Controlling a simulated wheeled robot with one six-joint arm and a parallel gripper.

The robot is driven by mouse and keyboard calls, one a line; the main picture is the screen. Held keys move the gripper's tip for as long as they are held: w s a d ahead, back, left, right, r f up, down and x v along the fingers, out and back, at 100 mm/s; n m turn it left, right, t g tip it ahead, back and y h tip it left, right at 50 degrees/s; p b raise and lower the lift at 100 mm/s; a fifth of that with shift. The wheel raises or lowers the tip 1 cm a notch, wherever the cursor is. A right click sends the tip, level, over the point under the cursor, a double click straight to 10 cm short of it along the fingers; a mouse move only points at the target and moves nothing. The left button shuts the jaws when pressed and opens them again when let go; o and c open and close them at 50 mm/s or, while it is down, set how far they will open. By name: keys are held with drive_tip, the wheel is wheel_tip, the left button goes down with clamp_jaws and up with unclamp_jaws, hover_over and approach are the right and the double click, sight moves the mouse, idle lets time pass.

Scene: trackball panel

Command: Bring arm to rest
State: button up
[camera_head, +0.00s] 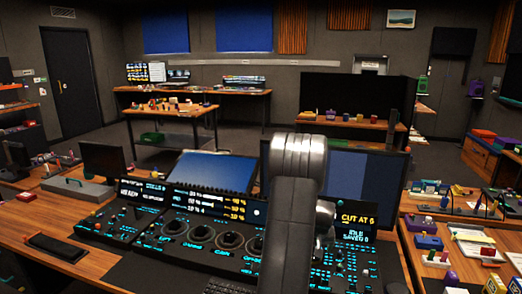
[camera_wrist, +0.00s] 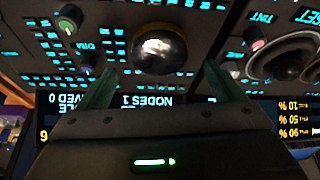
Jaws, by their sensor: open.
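The trackball panel (camera_head: 195,252) is a dark console with teal-lit buttons, round dials and small screens on the wooden desk. My arm rises in front of its right part and hides some of it in the head view. In the wrist view, which is upside down, a shiny dark ball (camera_wrist: 160,48) sits in the panel among lit keys. My gripper (camera_wrist: 160,70) is open, its two greenish fingers spread to either side below the ball in the picture. The head view hides the gripper behind my arm.
A large monitor (camera_head: 365,185) stands behind the panel, close to my arm. A small screen (camera_head: 355,228) reads "CUT AT 6" and "IDLE SAVED 0". A black tray (camera_head: 57,247) lies on the desk at left. A side table (camera_head: 445,225) at right holds several small items.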

drive_tip(key=shift+s+r, duration=0.2)
drive_tip(key=shift+r, duration=0.2)
drive_tip(key=shift+a, duration=0.1)
